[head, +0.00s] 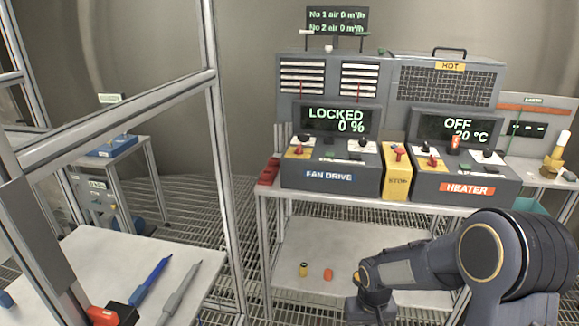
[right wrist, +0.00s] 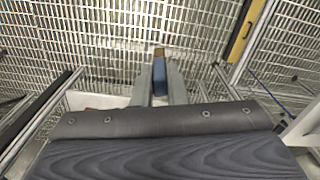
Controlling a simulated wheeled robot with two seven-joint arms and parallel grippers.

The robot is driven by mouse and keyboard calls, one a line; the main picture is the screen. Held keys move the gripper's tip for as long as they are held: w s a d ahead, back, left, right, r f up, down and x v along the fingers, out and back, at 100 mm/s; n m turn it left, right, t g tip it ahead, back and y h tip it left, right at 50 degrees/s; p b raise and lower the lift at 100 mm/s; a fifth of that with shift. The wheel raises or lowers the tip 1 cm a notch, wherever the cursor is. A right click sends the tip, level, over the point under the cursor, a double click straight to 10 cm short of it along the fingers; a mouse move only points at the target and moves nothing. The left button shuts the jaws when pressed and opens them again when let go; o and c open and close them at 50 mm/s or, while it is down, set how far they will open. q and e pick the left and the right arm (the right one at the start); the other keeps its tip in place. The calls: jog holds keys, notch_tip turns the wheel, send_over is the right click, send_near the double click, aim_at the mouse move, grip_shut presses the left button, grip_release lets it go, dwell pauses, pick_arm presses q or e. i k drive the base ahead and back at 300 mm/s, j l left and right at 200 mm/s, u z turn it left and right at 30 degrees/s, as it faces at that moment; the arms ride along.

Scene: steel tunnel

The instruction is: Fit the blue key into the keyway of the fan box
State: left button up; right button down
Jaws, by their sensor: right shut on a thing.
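The fan box (head: 330,172), labelled FAN DRIVE, stands on the shelf top at the centre of the head view. Its display reads LOCKED, 0 %. Its sloped panel carries a red knob on a yellow plate and a dark knob on a white plate; I cannot make out the keyway. In the right wrist view my right gripper (right wrist: 160,66) is shut on the blue key (right wrist: 160,78), which has a brownish end pointing away. In the head view my right arm reaches in at the lower right, below and right of the fan box, apart from it. My left gripper is not in view.
The heater box (head: 465,188) stands right of the fan box, with a yellow box (head: 397,172) between them. A metal frame post (head: 222,150) rises on the left. A white table (head: 75,245) at lower left holds pen-like tools. Small yellow and orange pieces lie on the lower shelf (head: 305,240).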

aim_at(328, 143)
jog(key=i+l+u, duration=0.15)
jog(key=l+u, duration=0.25)
jog(key=i+l+u, duration=0.15)
jog(key=u, duration=0.25)
jog(key=l+u, duration=0.4)
jog(key=l, duration=0.1)
